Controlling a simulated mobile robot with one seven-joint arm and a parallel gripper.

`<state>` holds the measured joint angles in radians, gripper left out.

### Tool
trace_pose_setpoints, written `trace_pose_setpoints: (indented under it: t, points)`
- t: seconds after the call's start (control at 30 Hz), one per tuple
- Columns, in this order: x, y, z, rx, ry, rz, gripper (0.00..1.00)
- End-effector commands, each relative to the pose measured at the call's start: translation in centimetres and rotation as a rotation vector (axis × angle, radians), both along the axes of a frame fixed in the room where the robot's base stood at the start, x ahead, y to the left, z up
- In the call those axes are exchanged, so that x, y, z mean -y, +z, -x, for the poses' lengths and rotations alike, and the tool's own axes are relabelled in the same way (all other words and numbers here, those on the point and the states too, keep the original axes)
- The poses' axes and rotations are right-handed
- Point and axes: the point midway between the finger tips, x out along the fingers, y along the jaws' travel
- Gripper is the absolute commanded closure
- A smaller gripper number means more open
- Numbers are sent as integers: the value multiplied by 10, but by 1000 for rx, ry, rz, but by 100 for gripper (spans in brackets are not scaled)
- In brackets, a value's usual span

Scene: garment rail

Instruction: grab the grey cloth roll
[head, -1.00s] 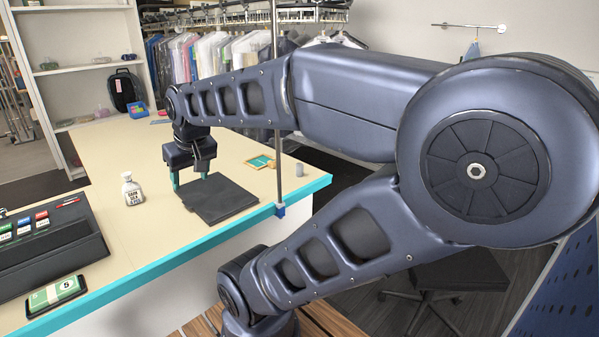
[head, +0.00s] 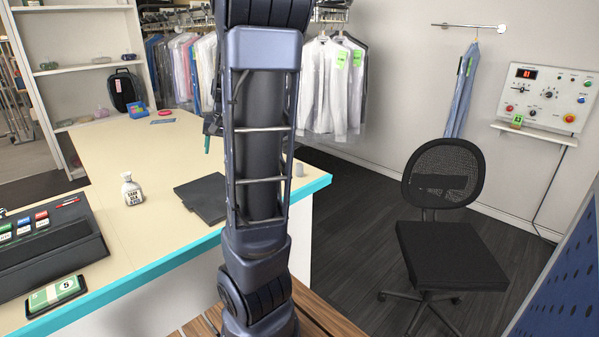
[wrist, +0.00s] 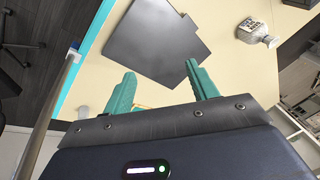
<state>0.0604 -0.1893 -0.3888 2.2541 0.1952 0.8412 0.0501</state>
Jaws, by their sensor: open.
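A small grey upright cylinder, apparently the grey cloth roll (head: 299,169), stands near the counter's right corner in the head view, just right of my arm. In the wrist view a small grey shape beside the left finger may be the same roll (wrist: 83,112); I cannot be sure. My gripper (wrist: 160,70) is open, with two teal fingers apart and nothing between them. In the head view my arm hides most of the gripper; a bit of teal finger shows left of the arm, above the counter.
A dark flat folder (head: 203,197) and a white bottle (head: 132,189) are on the counter (head: 150,235). A dark tray (head: 45,245) and a phone-like device (head: 56,295) are at left. A thin pole (wrist: 50,110) stands close by the gripper in the wrist view. An office chair (head: 440,240) stands right.

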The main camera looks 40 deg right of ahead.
Motion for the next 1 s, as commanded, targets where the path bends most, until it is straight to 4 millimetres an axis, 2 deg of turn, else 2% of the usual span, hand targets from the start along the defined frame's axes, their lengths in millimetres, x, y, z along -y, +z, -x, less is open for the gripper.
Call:
trace_pose_setpoints:
  t: [0.03,0.2,0.43,0.7,1.0]
  points:
    - [15,-7,-8,-13,-37,-6,42]
    - [64,-29,-28,-41,-159,-11,42]
    - [136,-61,-46,-80,-320,5,42]
    - [217,-96,-52,-122,-493,58,42]
    - [290,-124,-47,-156,-635,132,42]
